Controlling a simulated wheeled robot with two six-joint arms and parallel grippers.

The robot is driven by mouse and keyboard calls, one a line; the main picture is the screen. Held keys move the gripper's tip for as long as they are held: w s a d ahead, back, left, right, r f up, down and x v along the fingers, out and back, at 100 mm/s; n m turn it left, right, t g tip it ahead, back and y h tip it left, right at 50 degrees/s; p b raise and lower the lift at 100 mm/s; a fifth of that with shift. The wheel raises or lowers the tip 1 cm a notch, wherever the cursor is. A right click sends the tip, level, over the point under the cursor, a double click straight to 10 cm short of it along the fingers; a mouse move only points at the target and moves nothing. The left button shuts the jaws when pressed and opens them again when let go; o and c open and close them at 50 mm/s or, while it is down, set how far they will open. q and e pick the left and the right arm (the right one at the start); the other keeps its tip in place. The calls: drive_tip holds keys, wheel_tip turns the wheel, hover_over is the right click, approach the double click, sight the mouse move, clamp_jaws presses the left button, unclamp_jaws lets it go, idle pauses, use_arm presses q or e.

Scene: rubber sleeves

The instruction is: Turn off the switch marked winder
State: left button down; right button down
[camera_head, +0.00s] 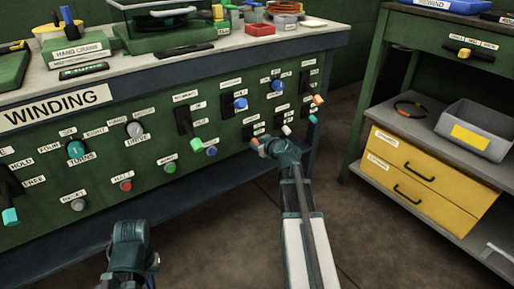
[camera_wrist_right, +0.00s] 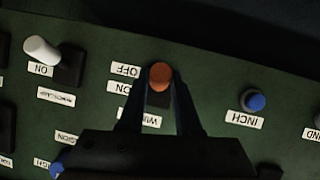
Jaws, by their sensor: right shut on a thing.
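The winder switch has an orange-capped lever (camera_wrist_right: 160,76) on the green panel. In the upside-down right wrist view, a partly hidden label starting "WIN" (camera_wrist_right: 138,119) is beside it. The cap is level with the OFF label (camera_wrist_right: 126,70), beyond the ON label (camera_wrist_right: 118,87). My right gripper (camera_wrist_right: 160,82) is shut on this lever, one finger on each side. In the head view my right gripper (camera_head: 262,145) is at the lower right of the panel, with the orange cap (camera_head: 255,141) at its tip. My left arm is at the bottom left; its fingers are not clear.
A white-tipped lever (camera_wrist_right: 42,49) and a blue INCH button (camera_wrist_right: 253,101) flank the gripped lever. Other levers, knobs and buttons cover the panel marked WINDING (camera_head: 56,106). A shelf with yellow drawers (camera_head: 415,180) stands right. Open floor lies before the panel.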

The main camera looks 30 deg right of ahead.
use_arm(q)
drive_tip(key=shift+f, duration=0.1)
idle(0.3)
use_arm(e)
drive_tip(key=c, duration=0.6)
unclamp_jaws()
